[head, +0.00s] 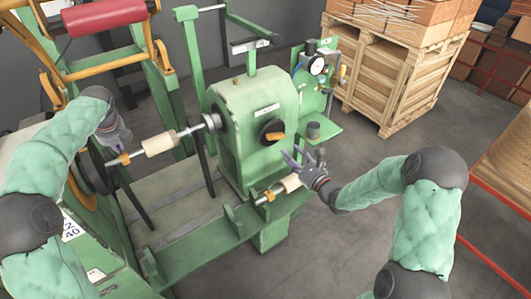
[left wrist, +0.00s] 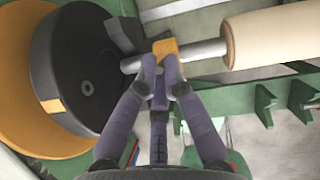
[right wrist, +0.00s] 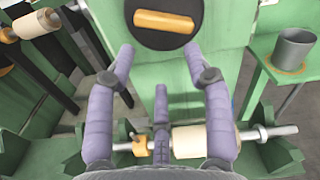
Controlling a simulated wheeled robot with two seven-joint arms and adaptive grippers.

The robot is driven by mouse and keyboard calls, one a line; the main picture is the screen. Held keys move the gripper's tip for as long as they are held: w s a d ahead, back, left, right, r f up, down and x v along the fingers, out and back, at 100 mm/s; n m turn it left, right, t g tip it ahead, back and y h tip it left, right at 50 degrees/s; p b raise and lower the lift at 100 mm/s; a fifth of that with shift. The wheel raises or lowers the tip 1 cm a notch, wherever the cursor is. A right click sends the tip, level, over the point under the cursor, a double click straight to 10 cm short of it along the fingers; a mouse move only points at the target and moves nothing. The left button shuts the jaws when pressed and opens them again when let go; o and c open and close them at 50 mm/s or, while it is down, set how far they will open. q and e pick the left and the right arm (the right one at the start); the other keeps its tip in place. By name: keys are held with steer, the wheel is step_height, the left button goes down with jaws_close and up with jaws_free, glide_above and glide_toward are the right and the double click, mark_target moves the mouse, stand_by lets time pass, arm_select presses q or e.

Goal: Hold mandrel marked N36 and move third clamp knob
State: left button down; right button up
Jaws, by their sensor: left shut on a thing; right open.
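My left gripper (head: 123,149) is shut on an orange clamp knob (left wrist: 165,47) on a steel shaft beside the black hub (left wrist: 85,80) of the left machine. That shaft carries a cream cylinder (head: 160,144) and runs to the green machine's chuck. My right gripper (head: 303,158) is open and empty, its fingers spread in front of the green machine. A second mandrel, with a cream cylinder (right wrist: 187,141) and an orange knob (right wrist: 139,146), lies on green supports by the right gripper's palm; it also shows in the head view (head: 290,183). I can read no N36 marking.
The green machine (head: 250,105) has a black dial with an orange handle (right wrist: 163,21). A grey cup (right wrist: 294,48) stands on its side shelf. A wooden crate (head: 390,75) with boxes is at the back right. Floor at the front right is clear.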

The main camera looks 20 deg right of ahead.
steer(key=shift+v, duration=2.8)
steer(key=shift+s, duration=0.1)
steer(key=v, duration=1.2)
steer(key=shift+r, duration=0.1)
